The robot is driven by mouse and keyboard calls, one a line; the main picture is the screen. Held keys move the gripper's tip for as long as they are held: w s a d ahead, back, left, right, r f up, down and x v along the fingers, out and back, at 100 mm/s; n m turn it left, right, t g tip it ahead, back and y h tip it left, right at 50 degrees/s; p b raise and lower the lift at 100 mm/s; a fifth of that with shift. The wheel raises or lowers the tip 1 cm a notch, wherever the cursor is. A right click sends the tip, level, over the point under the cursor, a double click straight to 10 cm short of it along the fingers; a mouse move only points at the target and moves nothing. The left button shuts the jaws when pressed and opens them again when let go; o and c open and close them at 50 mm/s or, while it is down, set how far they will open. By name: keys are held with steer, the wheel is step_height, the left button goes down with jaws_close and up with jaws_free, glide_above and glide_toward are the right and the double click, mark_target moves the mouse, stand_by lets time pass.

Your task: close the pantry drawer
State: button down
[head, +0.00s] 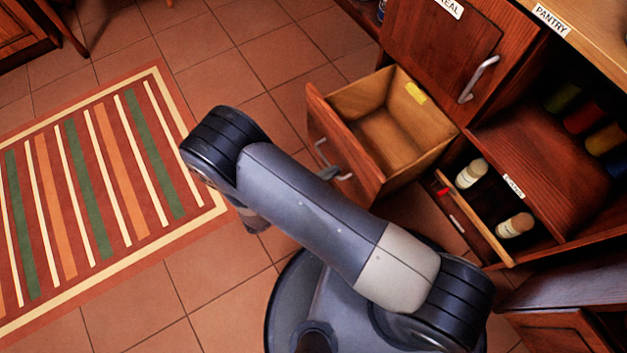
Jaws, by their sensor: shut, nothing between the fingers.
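The open pantry drawer (420,122) is pulled well out of the wooden cabinet, on the cabinet's left side under the cereal door. Its inside is empty except for a yellow patch (415,93) near the back edge. Its front panel carries a metal bar handle (322,153). The tip of my gripper (328,173) shows just in front of the handle. It looks shut and empty, and I cannot tell whether it touches the handle. My arm hides the rest of the gripper and wrist.
The cereal door (440,45) above is shut. A lower pull-out compartment to the right holds two bottles (471,173) (515,225). Open shelves with coloured items stand at the right. A striped rug (90,195) lies on the tiled floor at left, with free floor around it.

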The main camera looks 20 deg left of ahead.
mark_target(360, 156)
steer(key=b+x, duration=0.1)
steer(key=x, duration=0.5)
stand_by(0.3)
